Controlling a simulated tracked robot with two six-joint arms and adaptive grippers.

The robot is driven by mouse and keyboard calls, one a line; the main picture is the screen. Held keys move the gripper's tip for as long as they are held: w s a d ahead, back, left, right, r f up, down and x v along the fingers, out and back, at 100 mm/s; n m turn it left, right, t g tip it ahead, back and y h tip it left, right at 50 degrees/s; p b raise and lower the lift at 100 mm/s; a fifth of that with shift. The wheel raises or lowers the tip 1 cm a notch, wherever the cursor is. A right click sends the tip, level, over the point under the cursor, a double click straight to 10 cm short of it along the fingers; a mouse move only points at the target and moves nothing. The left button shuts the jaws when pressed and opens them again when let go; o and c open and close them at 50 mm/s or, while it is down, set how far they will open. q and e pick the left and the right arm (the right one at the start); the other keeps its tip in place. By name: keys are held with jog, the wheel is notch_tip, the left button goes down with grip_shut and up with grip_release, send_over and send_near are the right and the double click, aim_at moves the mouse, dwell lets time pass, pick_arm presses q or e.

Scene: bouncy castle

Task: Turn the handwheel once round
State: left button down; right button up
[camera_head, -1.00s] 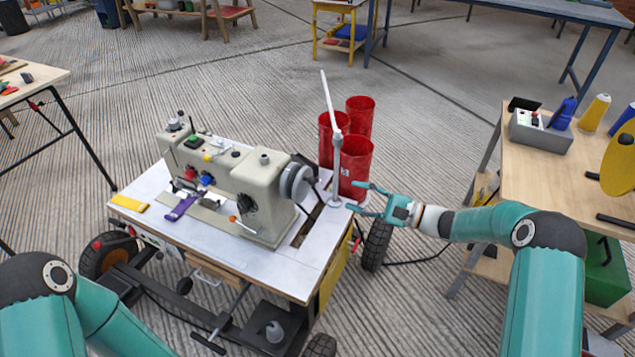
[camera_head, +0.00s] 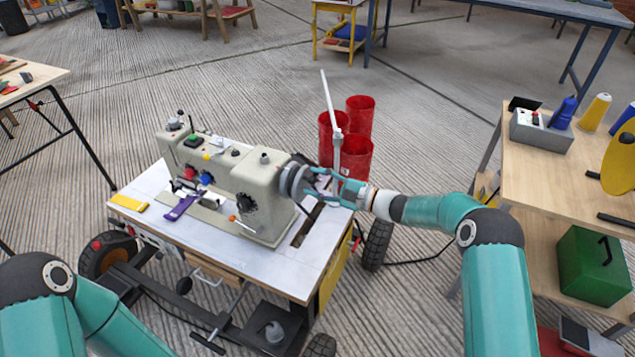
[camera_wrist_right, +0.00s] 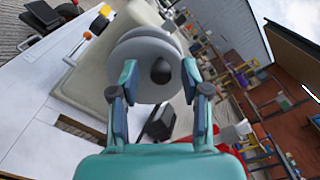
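The handwheel (camera_head: 290,179) is a round grey wheel on the right end of the beige sewing machine (camera_head: 225,185). My right gripper (camera_head: 313,184) is at the wheel's outer side. Its two teal fingers (camera_wrist_right: 159,82) are spread apart, one at each side of the wheel in the right wrist view. I cannot tell whether they touch the rim. My left gripper is out of view; only part of the left arm shows at the lower left.
The machine stands on a white-topped wheeled table (camera_head: 300,262). A white upright rod (camera_head: 331,112) rises close behind my right gripper. Red bins (camera_head: 358,157) stand behind it. A wooden bench (camera_head: 570,165) is at the right. A purple item (camera_head: 182,207) lies before the machine.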

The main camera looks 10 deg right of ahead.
grip_shut()
jog(key=shift+w+d+m+b, duration=0.15)
jog(key=shift+m+b, duration=0.15)
jog(key=shift+m, duration=0.2)
jog(key=shift+w+m, duration=0.15)
jog(key=shift+m, duration=0.55)
jog(key=shift+o, duration=0.4)
grip_release()
jog(key=shift+d, duration=0.15)
jog(key=v, duration=1.2)
